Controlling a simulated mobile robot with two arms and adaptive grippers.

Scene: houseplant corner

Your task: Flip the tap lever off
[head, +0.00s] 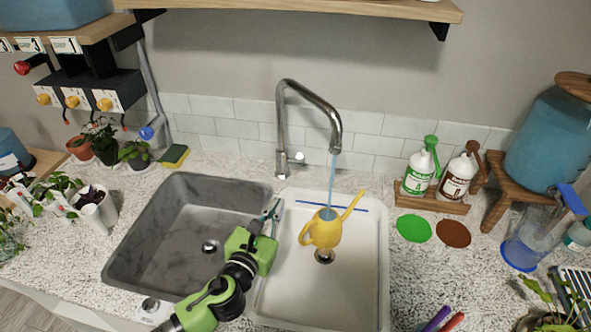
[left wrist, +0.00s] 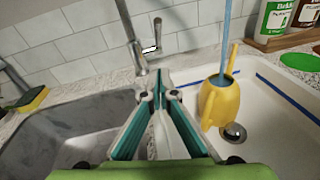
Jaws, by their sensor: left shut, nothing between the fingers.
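The chrome tap (head: 310,92) stands behind the two sinks with its arched spout over the right basin. Its small lever (head: 299,157) sits on the right side of the tap's base; in the left wrist view the lever (left wrist: 156,34) points up. Water (head: 332,182) runs from the spout into a yellow watering can (head: 323,232) standing in the white basin. My left gripper (head: 273,208) is shut and empty, above the divider between the basins, in front of and below the lever, apart from it. My right gripper is not in view.
The grey basin (head: 182,222) on the left is empty. Green and brown bottles (head: 420,170) stand on a wooden tray at the right. A sponge (head: 174,156) and potted plants (head: 134,154) are at the back left. A shelf (head: 300,10) hangs above the tap.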

